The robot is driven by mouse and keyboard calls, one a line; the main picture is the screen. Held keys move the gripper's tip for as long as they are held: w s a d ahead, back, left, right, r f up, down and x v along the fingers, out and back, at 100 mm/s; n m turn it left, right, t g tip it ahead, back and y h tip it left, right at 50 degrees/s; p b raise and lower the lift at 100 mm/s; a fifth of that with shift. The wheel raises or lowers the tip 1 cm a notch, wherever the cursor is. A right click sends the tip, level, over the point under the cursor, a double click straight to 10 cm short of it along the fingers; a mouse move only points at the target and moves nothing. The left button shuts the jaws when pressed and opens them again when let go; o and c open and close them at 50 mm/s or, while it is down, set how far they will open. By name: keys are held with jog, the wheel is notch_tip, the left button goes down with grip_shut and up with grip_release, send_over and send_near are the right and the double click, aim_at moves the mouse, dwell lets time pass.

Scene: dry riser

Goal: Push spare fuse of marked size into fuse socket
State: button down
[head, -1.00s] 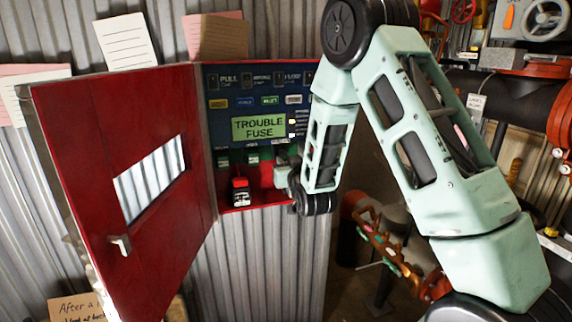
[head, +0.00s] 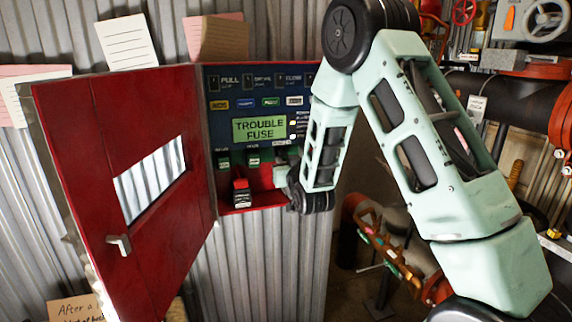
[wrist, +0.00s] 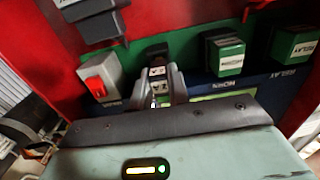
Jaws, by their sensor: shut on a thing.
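The red panel box (head: 262,198) stands open, its display (head: 259,129) reading TROUBLE FUSE. In the wrist view my gripper (wrist: 161,85) is shut on a small fuse (wrist: 157,87) with white labels, their text too small to read surely. A dark block (wrist: 157,52), seemingly the fuse socket, lies directly beyond the fuse. Whether the fuse is in it I cannot tell. In the head view my wrist hides the fuse and the socket.
A grey switch block (wrist: 98,75) with a red rocker is close beside my gripper. Green relays (wrist: 225,55) stand on the other side. A red-and-black part (head: 241,190) sits on the box floor. The open red door (head: 125,170) bounds the left.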

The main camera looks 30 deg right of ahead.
jog(key=shift+x, duration=1.1)
jog(key=c, duration=1.3)
grip_release()
jog(key=shift+o, duration=0.2)
jog(key=shift+b, duration=0.3)
